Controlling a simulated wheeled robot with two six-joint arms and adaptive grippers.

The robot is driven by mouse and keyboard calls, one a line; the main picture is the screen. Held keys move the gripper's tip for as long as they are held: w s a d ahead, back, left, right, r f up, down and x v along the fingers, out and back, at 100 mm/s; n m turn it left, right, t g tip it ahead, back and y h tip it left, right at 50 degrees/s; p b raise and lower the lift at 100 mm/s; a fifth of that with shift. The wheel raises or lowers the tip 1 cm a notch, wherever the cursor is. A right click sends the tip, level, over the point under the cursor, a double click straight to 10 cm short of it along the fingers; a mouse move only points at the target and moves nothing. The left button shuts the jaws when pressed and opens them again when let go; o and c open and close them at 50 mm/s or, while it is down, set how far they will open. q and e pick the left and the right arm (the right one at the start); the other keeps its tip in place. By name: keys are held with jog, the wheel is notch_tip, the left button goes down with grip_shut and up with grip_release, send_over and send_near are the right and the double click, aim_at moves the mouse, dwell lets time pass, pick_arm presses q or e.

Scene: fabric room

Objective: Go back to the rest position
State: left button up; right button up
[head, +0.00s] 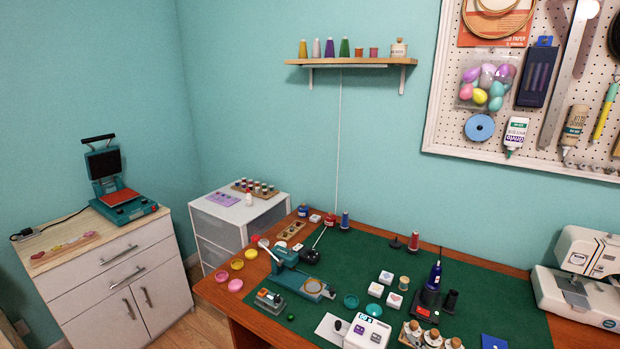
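Neither of my grippers nor any part of my arms shows in the head view. The wooden work table (222,296) with a green mat (472,267) fills the lower middle and right. A teal hand press (312,288) with a lever stands on the mat's left part. Small white boxes (376,290), a dark upright tool on a stand (433,283) and a white device (367,331) stand to its right.
A white sewing machine (585,275) stands at the right. Left of the table are a white drawer unit (228,230) and a cabinet (118,285) bearing a heat press (117,190). A shelf (350,62) and pegboard (450,100) hang on the walls. The mat's back right is mostly clear.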

jog(key=s+a+f+n+g, duration=0.5)
jog(key=s+a+n+g, duration=0.15)
jog(key=n, duration=0.95)
jog(key=s+d+f+n+g+h, duration=0.2)
jog(key=s+d+n+g+h, duration=0.35)
jog(key=s+d+n, duration=0.35)
notch_tip(320, 180, down, 26)
jog(key=s+d+r+m+g, duration=0.1)
jog(key=s+d+g, duration=0.1)
jog(key=s+d, duration=0.1)
pick_arm(q)
jog(key=shift+s, duration=0.7)
pick_arm(e)
jog(key=s+d+f, duration=0.1)
jog(key=s+f, duration=1.7)
jog(key=s, duration=0.1)
jog(key=shift+f+m+g, duration=0.15)
jog(key=shift+m+g, duration=0.15)
jog(key=shift+g, duration=0.1)
